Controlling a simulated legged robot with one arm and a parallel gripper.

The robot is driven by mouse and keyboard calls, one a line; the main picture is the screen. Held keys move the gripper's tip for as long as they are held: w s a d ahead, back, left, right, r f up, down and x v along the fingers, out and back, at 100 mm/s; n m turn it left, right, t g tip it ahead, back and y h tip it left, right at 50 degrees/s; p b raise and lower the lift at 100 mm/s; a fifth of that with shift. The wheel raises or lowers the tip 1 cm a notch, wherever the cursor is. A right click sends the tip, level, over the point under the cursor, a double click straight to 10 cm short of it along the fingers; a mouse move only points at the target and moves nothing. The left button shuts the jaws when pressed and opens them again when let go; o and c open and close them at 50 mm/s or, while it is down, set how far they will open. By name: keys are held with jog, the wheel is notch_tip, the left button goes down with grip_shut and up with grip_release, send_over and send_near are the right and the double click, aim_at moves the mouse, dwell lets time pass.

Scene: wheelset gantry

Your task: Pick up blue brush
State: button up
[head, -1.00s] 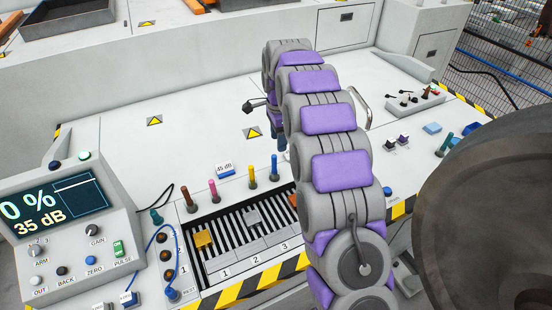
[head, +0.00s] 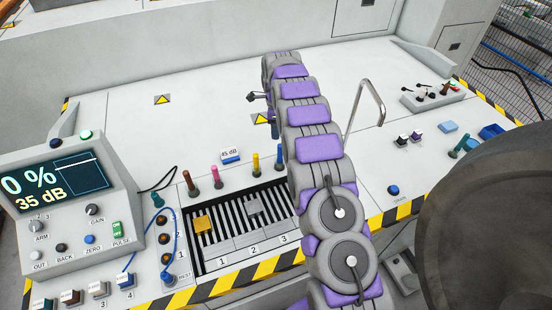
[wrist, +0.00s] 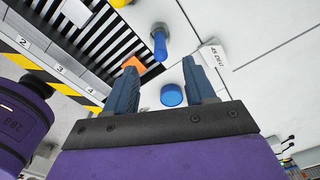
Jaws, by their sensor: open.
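A round blue cap or button (wrist: 172,95) shows between my fingers on the deck. The slatted tray (head: 218,251) lies in front of the brushes. A metal handle (head: 368,88) stands right of my arm.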

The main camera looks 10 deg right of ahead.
aim_at(279, 145)
jog(key=d+f, duration=0.1)
jog(key=f, duration=0.1)
jog(key=f+b, duration=0.1)
jog(key=f, duration=0.2)
jog(key=d+f, duration=0.1)
jog(key=f, duration=0.1)
jog(key=shift+d+f, duration=0.2)
jog(key=shift+d, duration=0.1)
jog(key=shift+s+a+f+b, duration=0.15)
jog(key=shift+a+f+b, duration=0.45)
jog(key=shift+a+f, duration=0.25)
notch_tip(279, 145, down, 3)
jog(key=shift+d+f+b, duration=0.1)
jog(key=shift+d+b, duration=0.05)
jog(key=shift+b, duration=0.3)
jog(key=shift+d, duration=0.65)
jog(key=shift+c, duration=0.4)
jog(key=shift+a, duration=0.65)
jog(key=c, duration=0.5)
jog(key=shift+a, duration=0.2)
jog(key=shift+c, duration=1.3)
jog(key=shift+d, duration=0.15)
jog(key=shift+c, duration=0.7)
jog(key=shift+d, duration=0.45)
grip_shut()
